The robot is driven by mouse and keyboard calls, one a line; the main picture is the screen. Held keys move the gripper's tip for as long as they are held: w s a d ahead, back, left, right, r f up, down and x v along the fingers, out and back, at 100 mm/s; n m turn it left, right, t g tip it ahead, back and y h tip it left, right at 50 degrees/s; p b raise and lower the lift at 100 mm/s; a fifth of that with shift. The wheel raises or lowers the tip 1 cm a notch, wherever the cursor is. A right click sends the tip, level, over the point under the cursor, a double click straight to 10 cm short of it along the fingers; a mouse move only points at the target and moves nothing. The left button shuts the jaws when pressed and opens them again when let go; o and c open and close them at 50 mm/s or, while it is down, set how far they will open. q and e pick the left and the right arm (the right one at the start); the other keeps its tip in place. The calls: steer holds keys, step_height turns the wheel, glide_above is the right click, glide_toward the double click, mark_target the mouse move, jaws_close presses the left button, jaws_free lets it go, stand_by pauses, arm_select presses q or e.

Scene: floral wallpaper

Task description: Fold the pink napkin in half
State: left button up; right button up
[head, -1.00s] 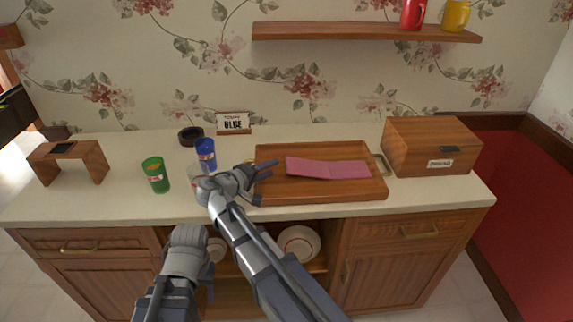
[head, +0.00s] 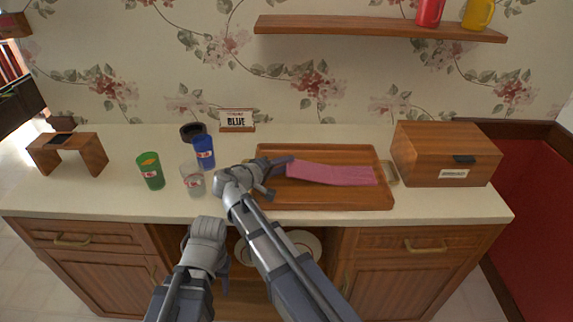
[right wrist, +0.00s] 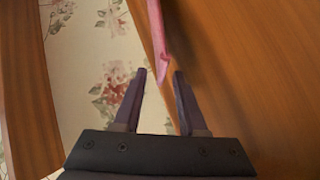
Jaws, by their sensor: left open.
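The pink napkin (head: 330,174) lies as a long strip on the wooden tray (head: 350,201), a little crooked to the tray's edges. My right gripper (head: 279,178) is at the napkin's left end, low over the tray. In the right wrist view its two fingers (right wrist: 160,76) are apart, and the napkin's end (right wrist: 160,45) shows edge-on between and just beyond the tips, with a gap on both sides. My left gripper (head: 221,282) hangs in front of the counter, away from the napkin, and is open and empty.
A clear glass (head: 193,180), a blue cup (head: 204,152) and a green cup (head: 151,171) stand left of the tray. A wooden box (head: 445,153) stands close to its right.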

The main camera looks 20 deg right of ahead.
mark_target(307, 169)
jaws_close()
steer(key=r+p, duration=0.1)
steer(key=p, duration=0.2)
steer(key=d+r+m+y+p, duration=0.1)
steer(key=r+p, duration=0.1)
steer(key=p, duration=0.1)
steer(key=d+r+y+p, duration=0.1)
steer(key=r+p, duration=0.1)
steer(key=p, duration=0.1)
steer(key=shift+s+r+m, duration=0.25)
steer(key=shift+s+m, duration=0.05)
steer(key=shift+m, duration=0.1)
steer(key=s+d+r+m+t+y+p, duration=0.1)
steer(key=s+d+r+m+y+p, duration=0.1)
steer(key=d+y, duration=0.4)
steer(key=s+d+r+m+t+y+p, duration=0.1)
steer(key=d+m+y+p, duration=0.4)
steer(key=d, duration=0.9)
steer(key=shift+s+r+t+y, duration=0.4)
steer(key=shift+s+r+y, duration=0.15)
steer(key=shift+s+y, duration=0.65)
steer(key=shift+s+d, duration=0.1)
steer(key=shift+s, duration=0.05)
